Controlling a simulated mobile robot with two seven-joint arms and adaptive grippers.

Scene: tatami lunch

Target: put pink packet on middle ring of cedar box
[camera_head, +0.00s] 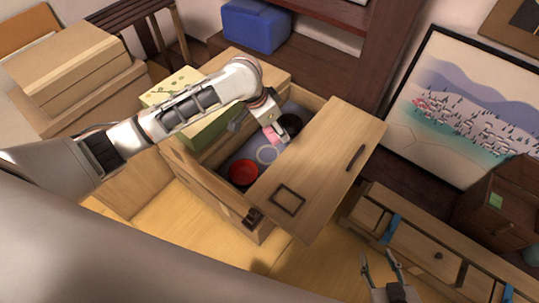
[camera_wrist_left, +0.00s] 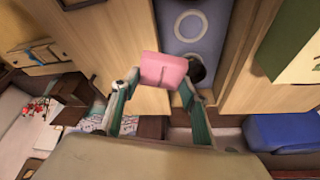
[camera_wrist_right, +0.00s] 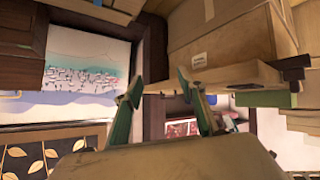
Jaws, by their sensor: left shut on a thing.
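The cedar box (camera_head: 184,172) stands open, its wooden lid (camera_head: 325,160) lying aslant over its right side. On the grey-blue floor inside, a pale ring (camera_head: 267,154) lies between a red round dish (camera_head: 243,172) and a dark round dish (camera_head: 291,123). The ring also shows in the left wrist view (camera_wrist_left: 190,26). My left gripper (camera_head: 275,130) is shut on the pink packet (camera_wrist_left: 163,70), which is over the box near the dark dish, apart from the ring. My right gripper (camera_head: 384,268) is open and empty at the lower right.
A green box with a patterned top (camera_head: 172,86) sits behind my left arm. A blue bin (camera_head: 256,25) stands on the dark shelf behind. A low drawer chest (camera_head: 432,248) is at right. Cardboard boxes (camera_head: 68,62) are at far left.

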